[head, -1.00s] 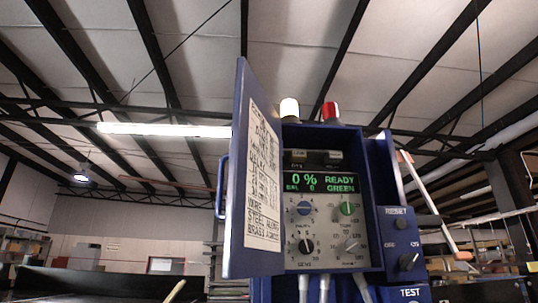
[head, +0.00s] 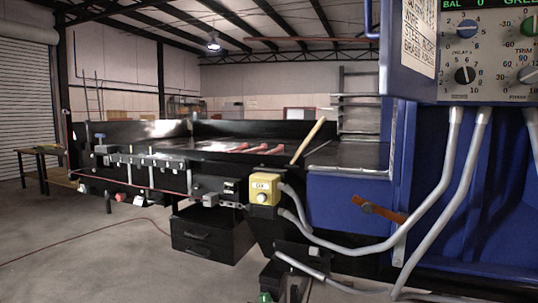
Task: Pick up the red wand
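No red wand can be told apart for certain. Red, stick-like pieces (head: 262,149) lie on the dark conveyor bed at mid-picture, small and partly behind its near edge. A pale wooden stick (head: 308,140) stands tilted at the near edge of the bed, right of them. A brown-orange bar (head: 380,212) sits slanted against the blue detector housing (head: 345,203). My gripper cannot be made out in this view.
A yellow control box (head: 264,189) is on the conveyor's near side. Grey cables (head: 440,195) hang from the blue control cabinet (head: 410,50) at right. A black drawer box (head: 208,237) stands below the conveyor. The floor at left is open, with a red hose (head: 75,248).

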